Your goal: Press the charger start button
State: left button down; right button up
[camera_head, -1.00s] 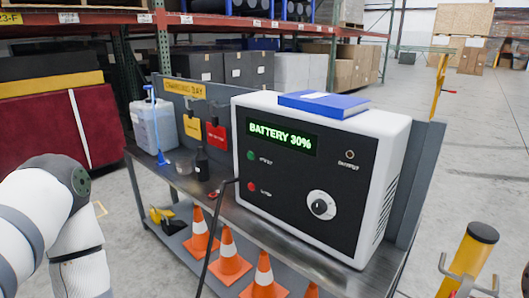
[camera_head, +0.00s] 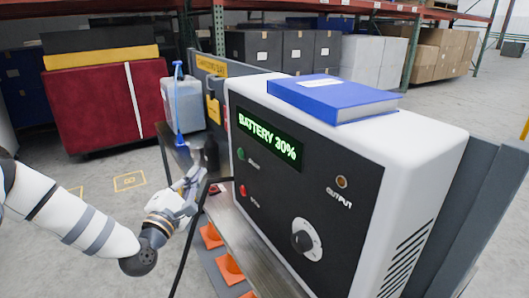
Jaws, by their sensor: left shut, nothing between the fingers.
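The charger (camera_head: 450,135) is a white box with a black front panel, and its green display (camera_head: 268,138) reads BATTERY 30%. A green button (camera_head: 240,154) with a small blurred label sits on the panel's left side. A red button (camera_head: 243,190) is below it. My left gripper (camera_head: 198,180) is shut and empty, just left of the panel and near the height of the two buttons. It appears apart from both buttons, though the exact gap is hard to judge. My right gripper is not in view.
A blue book (camera_head: 335,97) lies on the charger. Orange cones (camera_head: 229,268) are below.

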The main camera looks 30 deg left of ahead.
aim_at(240, 154)
pick_arm(q)
jog(key=shift+a+r+n+y, duration=0.4)
jog(key=shift+a+r, duration=0.1)
jog(key=shift+r, duration=0.05)
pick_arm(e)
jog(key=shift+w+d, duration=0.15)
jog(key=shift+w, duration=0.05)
pick_arm(q)
jog(key=w+d+b, duration=0.3)
jog(key=w+d, duration=0.1)
jog(key=w, duration=0.4)
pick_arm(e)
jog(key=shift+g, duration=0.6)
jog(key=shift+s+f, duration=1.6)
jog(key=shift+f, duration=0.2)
pick_arm(q)
jog(key=shift+d, duration=0.1)
